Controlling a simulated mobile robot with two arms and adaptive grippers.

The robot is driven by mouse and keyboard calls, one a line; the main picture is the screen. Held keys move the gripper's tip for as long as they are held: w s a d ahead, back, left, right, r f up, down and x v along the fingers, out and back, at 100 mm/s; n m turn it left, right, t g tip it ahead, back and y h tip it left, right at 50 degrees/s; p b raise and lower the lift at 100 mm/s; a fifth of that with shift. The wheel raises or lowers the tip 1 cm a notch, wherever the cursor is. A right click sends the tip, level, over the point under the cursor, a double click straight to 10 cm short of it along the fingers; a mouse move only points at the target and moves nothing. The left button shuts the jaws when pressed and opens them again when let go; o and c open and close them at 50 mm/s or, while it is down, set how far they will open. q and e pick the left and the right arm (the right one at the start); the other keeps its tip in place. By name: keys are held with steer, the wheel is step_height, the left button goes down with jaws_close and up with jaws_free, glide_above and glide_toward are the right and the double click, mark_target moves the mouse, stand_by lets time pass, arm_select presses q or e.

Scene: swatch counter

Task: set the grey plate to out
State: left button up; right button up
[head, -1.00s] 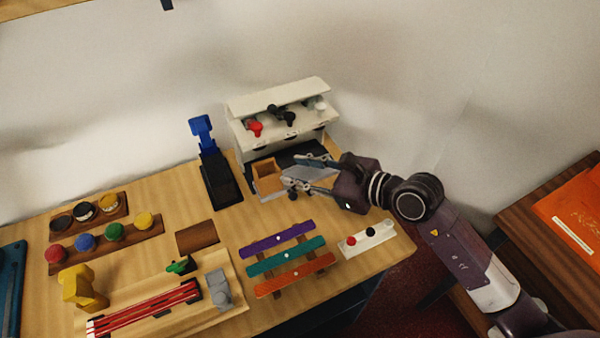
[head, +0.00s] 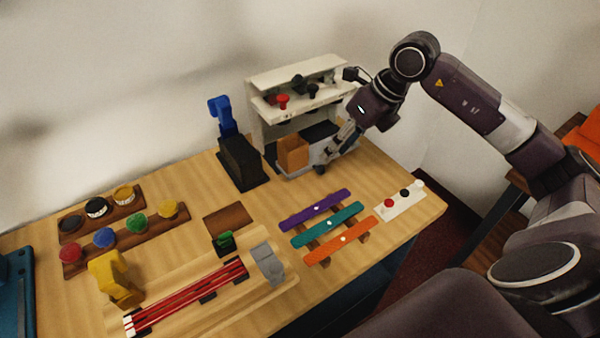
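A white dispenser stand (head: 296,73) with coloured knobs stands at the back of the counter. A pale grey surface (head: 318,154) shows low at its right, partly behind my gripper; I take it for the grey plate, but cannot make out how far it sticks out. My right gripper (head: 331,155) points down and left at the stand's lower right front. Its fingers overlap in this view, so their gap and any contact with the plate are unclear. My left gripper is not in view.
An orange-brown box (head: 292,152) sits in the stand's lower part, left of my gripper. A blue-handled black device (head: 241,162) stands to the left. Purple, teal and orange bars (head: 327,228) and a white strip with knobs (head: 402,203) lie in front. A grey block (head: 268,263) sits on a wooden tray.

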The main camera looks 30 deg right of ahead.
mark_target(322, 167)
steer(key=x, duration=0.2)
steer(key=shift+w+f, duration=0.1)
steer(key=shift+f, duration=0.3)
steer(key=p+x, duration=0.1)
steer(key=x, duration=0.2)
steer(key=shift+w+f, duration=0.15)
steer(key=shift+f, duration=0.1)
steer(key=shift+w+a+f, duration=0.1)
steer(key=shift+a+f, duration=0.05)
steer(key=shift+f, duration=0.35)
steer(key=c, duration=0.8)
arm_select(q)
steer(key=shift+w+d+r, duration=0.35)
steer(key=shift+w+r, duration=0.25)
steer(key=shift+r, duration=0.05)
arm_select(e)
jaws_close()
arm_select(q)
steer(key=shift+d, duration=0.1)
